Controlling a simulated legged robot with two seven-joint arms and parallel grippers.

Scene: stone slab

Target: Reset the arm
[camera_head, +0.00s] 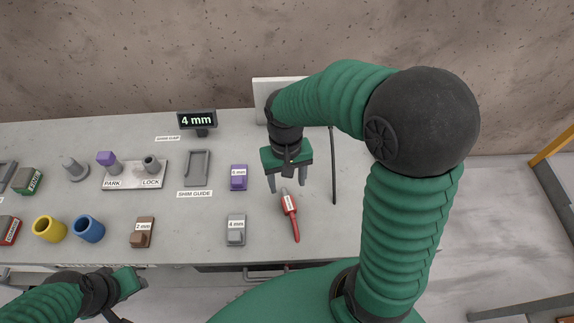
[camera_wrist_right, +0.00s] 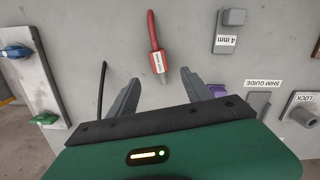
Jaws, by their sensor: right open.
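My right arm reaches over the right part of the stone slab (camera_head: 330,220) in the head view. Its gripper (camera_head: 287,186) points down, open and empty. A red-handled tool (camera_head: 291,215) with a white label lies just in front of it on the slab. In the right wrist view the gripper's fingers (camera_wrist_right: 160,88) are spread, and the red tool (camera_wrist_right: 155,50) lies beyond them, apart from both. My left gripper (camera_head: 135,283) is low at the left, off the slab's front edge. Its fingers are not clear enough to show whether it is open.
A black rod or cable (camera_head: 333,165) is right of the right gripper. A white panel (camera_head: 262,88) stands behind the arm. Left are purple (camera_head: 238,178), grey (camera_head: 236,230) and brown (camera_head: 143,232) shim blocks, a shim guide (camera_head: 197,168), a display (camera_head: 197,121), and yellow and blue cups (camera_head: 88,228).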

